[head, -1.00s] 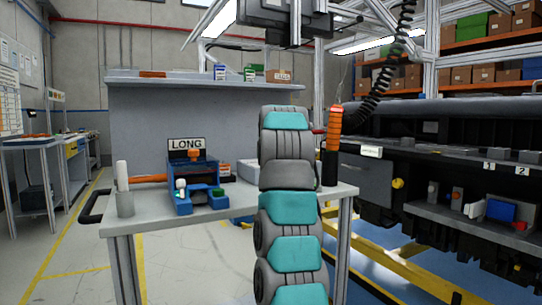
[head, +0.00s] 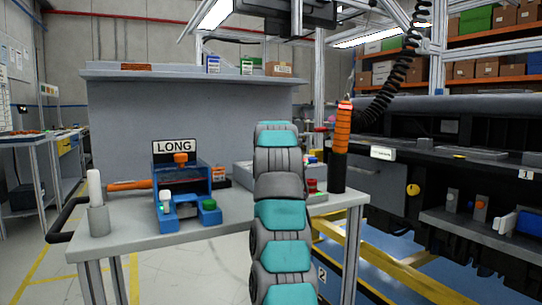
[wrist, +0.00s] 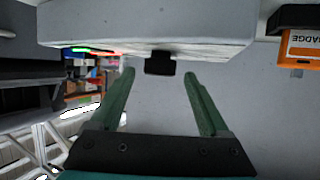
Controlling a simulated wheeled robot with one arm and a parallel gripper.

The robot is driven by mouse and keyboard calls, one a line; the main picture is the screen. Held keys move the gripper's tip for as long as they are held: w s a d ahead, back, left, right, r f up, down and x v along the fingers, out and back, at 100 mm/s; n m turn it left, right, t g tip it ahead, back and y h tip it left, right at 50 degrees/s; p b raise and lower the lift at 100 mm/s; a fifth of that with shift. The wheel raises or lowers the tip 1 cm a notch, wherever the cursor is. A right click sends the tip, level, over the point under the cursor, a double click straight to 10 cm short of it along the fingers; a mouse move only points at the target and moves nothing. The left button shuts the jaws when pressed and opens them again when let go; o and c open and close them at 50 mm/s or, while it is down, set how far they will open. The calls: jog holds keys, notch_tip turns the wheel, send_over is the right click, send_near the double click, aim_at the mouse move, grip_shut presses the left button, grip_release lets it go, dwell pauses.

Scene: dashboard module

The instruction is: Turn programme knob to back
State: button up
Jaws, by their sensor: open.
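In the wrist view a pale grey box (wrist: 150,22) fills the top, and a small black block (wrist: 160,63) sticks out from its edge. The black block may be the programme knob; I cannot tell its setting. My gripper (wrist: 159,72) is open, its two green fingers spread on either side of the black block in the picture, with nothing held. Whether they reach it in depth is unclear. In the head view a pale box (head: 243,176) with coloured buttons stands on the bench, partly hidden by my arm, which also hides my gripper.
A blue fixture (head: 181,185) with a LONG sign (head: 174,146) stands left on the bench (head: 150,240). A white rod in a grey holder (head: 97,218) is farther left. An orange-and-black tool (head: 341,145) stands right. An orange badge holder (wrist: 303,46) is at the wrist view's right.

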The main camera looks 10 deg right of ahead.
jog(key=shift+x, duration=0.8)
grip_shut()
